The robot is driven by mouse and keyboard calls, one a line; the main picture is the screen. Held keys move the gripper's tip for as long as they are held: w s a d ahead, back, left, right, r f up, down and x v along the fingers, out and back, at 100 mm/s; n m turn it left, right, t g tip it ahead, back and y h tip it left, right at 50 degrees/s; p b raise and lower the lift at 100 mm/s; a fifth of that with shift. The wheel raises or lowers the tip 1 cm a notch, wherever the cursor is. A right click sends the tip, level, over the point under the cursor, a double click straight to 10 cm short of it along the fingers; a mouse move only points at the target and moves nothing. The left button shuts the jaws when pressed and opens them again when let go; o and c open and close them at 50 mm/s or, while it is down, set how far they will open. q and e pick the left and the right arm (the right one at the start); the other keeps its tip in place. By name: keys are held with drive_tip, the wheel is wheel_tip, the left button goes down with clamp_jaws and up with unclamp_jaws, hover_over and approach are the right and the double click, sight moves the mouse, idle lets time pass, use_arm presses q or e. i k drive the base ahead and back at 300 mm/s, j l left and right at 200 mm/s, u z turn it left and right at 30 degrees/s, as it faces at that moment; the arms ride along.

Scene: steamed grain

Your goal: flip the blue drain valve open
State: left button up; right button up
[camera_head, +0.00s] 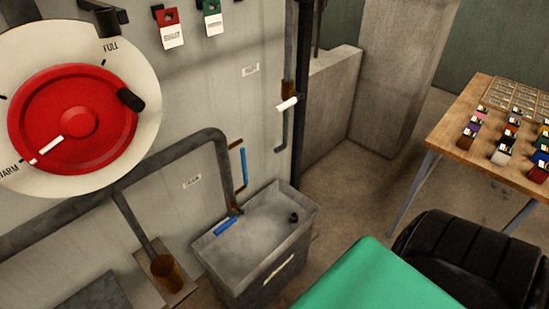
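A blue lever (226,226), which looks like the drain valve's handle, lies slanted near the end of a bent grey pipe (222,165). It shows over the left part of a grey rectangular tub (307,222) on the floor. A brownish fitting (236,209) sits at the pipe's lower end beside the lever. From this distance I cannot tell exactly how the lever joins the valve. A white label (192,181), seemingly reading DRAIN, is on the wall left of the pipe. Neither of my grippers is in view, and nothing is seen touching the lever.
A large red wheel (95,85) with a black knob is at left. A thin blue strip (243,168) stands beside the pipe. A white-handled valve (287,104) is on another pipe. A wooden table (452,130) with small items stands right. Green and black shapes fill the lower right.

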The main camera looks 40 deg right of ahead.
sight(232, 220)
drive_tip(key=z, duration=0.85)
